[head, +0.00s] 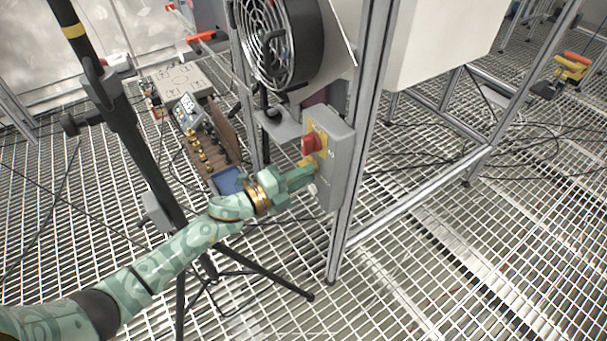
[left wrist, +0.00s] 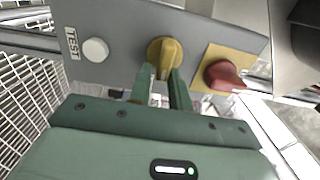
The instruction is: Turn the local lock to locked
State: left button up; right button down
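A grey switch box (head: 341,158) is fixed to a metal frame post. A yellow rotary knob with a raised ridge (left wrist: 165,54) sits mid-panel in the left wrist view, between a white button marked TEST (left wrist: 95,50) and a red rotary handle on a yellow plate (left wrist: 222,75). The red handle (head: 312,143) also shows in the head view, above my left gripper. My left gripper (head: 309,170) is at the panel. Its fingers (left wrist: 161,82) stand apart on either side of the yellow knob's lower ridge. I cannot tell whether they touch it. My right gripper is out of view.
A round fan (head: 280,40) hangs above the box. A board with instruments (head: 205,140) lies behind. The metal frame (head: 365,110) bounds the right. Grating floor is open at front right.

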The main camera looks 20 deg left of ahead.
pick_arm(q)
jog(key=shift+o, duration=0.8)
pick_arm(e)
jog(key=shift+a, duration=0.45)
